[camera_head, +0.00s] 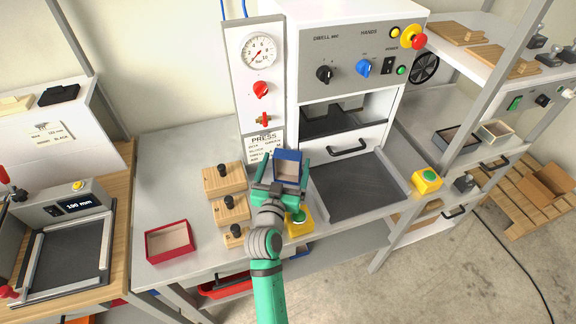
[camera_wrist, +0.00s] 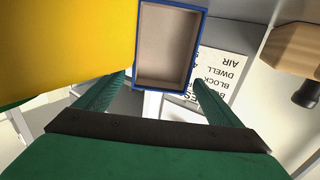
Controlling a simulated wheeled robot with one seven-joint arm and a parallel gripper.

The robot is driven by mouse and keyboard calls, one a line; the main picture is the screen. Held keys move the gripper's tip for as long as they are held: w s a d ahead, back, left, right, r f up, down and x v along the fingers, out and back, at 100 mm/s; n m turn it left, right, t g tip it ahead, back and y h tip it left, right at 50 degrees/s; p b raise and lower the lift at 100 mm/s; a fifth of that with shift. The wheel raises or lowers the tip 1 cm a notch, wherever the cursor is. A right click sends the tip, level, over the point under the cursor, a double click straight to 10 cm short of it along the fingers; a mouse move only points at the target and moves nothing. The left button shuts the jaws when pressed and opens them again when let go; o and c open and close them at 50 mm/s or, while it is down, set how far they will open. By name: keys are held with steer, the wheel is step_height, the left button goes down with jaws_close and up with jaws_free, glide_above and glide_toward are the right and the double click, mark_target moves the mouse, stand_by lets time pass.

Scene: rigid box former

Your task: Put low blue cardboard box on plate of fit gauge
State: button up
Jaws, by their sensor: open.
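The low blue cardboard box (camera_head: 290,154) is open-topped with a tan inside. It is at the front of the press, by its instruction panel, and also shows in the wrist view (camera_wrist: 167,45). My gripper (camera_head: 284,180) is open, with its green fingers on either side of the box's near end. I cannot tell whether they touch it or what is under the box. The fit gauge (camera_head: 62,207), with a "190 mm" display, stands at the far left. Its dark plate (camera_head: 72,257) is bare and framed by light rails.
A red box (camera_head: 169,241) sits on the grey table left of my arm. Wooden blocks with black knobs (camera_head: 224,180) stand close left of my gripper. A yellow button box (camera_head: 299,221) is beside my wrist. The press (camera_head: 352,60) stands behind. Bare table lies behind the red box.

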steer(key=shift+w, duration=0.1)
steer(key=c, duration=1.2)
steer(key=shift+c, duration=0.2)
steer(key=shift+r, duration=0.1)
